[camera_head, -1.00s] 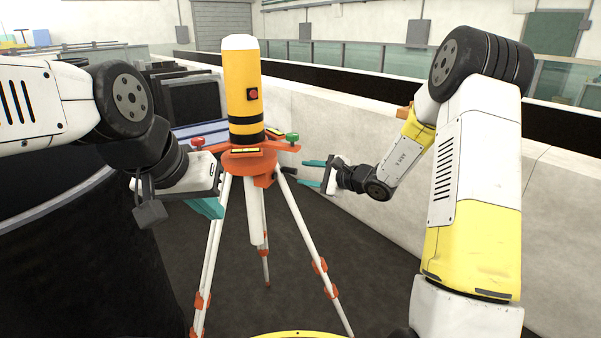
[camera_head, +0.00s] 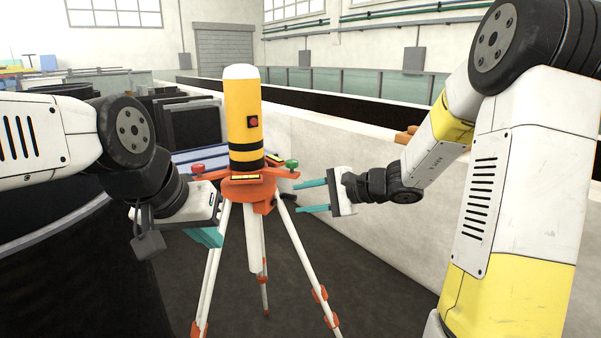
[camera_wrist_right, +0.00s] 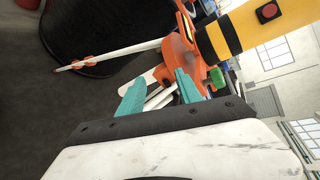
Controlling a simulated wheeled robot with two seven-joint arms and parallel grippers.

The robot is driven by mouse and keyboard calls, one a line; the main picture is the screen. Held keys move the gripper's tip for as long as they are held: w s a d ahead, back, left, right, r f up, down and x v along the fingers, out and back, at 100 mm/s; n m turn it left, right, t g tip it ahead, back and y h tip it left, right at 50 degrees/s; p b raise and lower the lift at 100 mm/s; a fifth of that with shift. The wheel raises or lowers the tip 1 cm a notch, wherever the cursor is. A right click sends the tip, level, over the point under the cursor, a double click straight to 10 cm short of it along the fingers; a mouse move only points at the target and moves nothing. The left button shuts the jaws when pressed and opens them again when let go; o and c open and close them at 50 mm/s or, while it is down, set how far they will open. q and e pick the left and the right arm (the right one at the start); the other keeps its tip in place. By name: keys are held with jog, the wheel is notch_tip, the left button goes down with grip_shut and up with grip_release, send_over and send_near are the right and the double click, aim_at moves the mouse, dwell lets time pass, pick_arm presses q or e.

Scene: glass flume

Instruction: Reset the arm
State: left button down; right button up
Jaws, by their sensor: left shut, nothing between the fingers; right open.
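My right gripper (camera_head: 312,197) is open and empty in the head view, with its teal fingers pointing left. It is to the right of an orange tripod head (camera_head: 248,187), apart from it. In the right wrist view its two teal fingers (camera_wrist_right: 158,94) are spread, with the tripod beyond them. My left gripper (camera_head: 207,237) is shut and empty, left of the tripod, with its teal fingers low and close together. A yellow cylinder (camera_head: 241,110) with black bands, a white top and a red button stands upright on the tripod head; it also shows in the right wrist view (camera_wrist_right: 262,30).
The white tripod legs (camera_head: 294,252) spread over the dark floor between my arms. A long pale wall (camera_head: 375,140) runs along the right, with small orange-brown blocks (camera_head: 406,135) on its ledge. A large black round tank (camera_head: 80,270) stands at the left.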

jog(key=s+d+r+n+g+h, duration=0.15)
jog(key=s+n, duration=0.25)
jog(key=s, duration=0.4)
jog(key=s+r+n+g+h, duration=0.2)
jog(key=s+n+h, duration=0.1)
jog(key=s, duration=0.5)
jog(key=s+d+r+n+t+h, duration=0.1)
jog(key=s+d+n+t+h, duration=0.2)
jog(key=d, duration=0.7)
jog(key=s+h, duration=0.2)
jog(key=s, duration=0.2)
jog(key=shift+s+d+r+n, duration=0.25)
jog(key=shift+s+r+n, duration=0.05)
jog(key=shift+s+n, duration=0.1)
jog(key=shift+w+h, duration=0.1)
jog(key=shift+h, duration=0.15)
